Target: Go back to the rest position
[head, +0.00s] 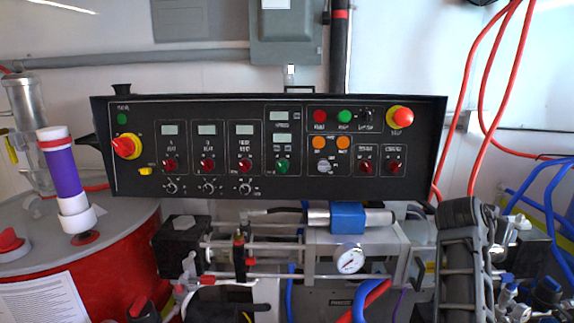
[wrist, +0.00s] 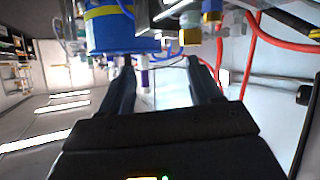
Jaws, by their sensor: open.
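My gripper (wrist: 158,64) shows in the wrist view with its two dark fingers spread apart. It is open, and nothing is held between the fingers. A white tube with a purple band (wrist: 145,78) appears in the gap between them, apart from the fingers and beyond them. I cannot make out my gripper in the head view.
A black control panel (head: 225,185) with knobs, switches and small displays spans the head view. Below it is machinery with a pressure gauge (head: 350,260). A red drum (head: 100,285) stands at left; red hoses (head: 484,90) hang at right. The wrist view shows a blue drum (wrist: 110,32).

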